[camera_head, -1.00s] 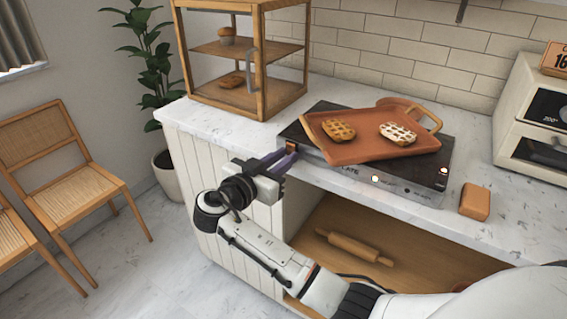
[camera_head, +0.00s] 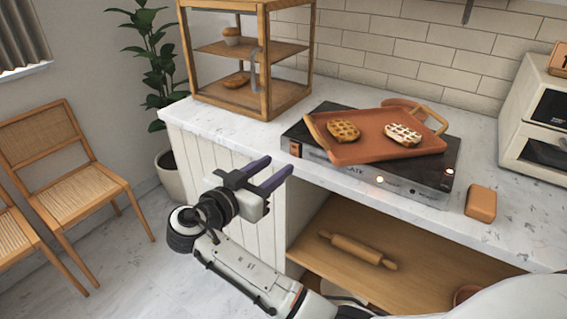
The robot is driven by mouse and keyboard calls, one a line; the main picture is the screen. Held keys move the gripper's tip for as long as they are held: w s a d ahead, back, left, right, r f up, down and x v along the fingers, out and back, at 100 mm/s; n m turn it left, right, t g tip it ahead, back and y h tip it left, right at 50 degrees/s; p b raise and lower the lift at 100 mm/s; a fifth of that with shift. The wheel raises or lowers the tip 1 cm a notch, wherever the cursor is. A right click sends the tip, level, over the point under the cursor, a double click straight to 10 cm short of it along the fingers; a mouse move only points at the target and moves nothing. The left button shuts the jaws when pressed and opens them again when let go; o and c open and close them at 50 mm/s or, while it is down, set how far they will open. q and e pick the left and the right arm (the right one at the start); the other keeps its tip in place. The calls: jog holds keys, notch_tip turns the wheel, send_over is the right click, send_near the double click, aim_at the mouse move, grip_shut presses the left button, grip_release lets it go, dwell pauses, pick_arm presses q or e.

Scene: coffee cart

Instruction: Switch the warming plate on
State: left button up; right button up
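The warming plate (camera_head: 425,180) is a dark flat unit with a grey front, on the marble counter. A small orange-brown switch (camera_head: 295,149) sits at the left end of its front. My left gripper is not in view.
A terracotta tray (camera_head: 360,151) with two waffles lies on the plate. A wooden display case (camera_head: 265,60) stands behind left, a brown block (camera_head: 481,203) right, and an oven (camera_head: 540,120) far right. A rolling pin (camera_head: 357,249) lies on the shelf below.

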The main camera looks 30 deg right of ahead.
jog(key=v, duration=0.4)
jog(key=shift+a, duration=0.1)
dwell(0.3)
jog(key=s+a+f+n+t+y, duration=0.15)
jog(key=f+n+y, duration=0.4)
jog(key=f, duration=0.75)
jog(key=s+a+f+n+t+y, duration=0.1)
jog(key=s+f+n+y, duration=0.35)
jog(key=f, duration=0.85)
jog(key=s+a+f+n+y, duration=0.2)
jog(key=s+a+f+y, duration=0.1)
jog(key=s, duration=0.6)
jog(key=s+a+f+n+y, duration=0.3)
jog(key=s+a+y, duration=0.1)
jog(key=s, duration=0.4)
jog(key=shift+s+a+n+y, duration=0.2)
jog(key=shift+s+n+y, duration=0.1)
jog(key=shift+s, duration=0.1)
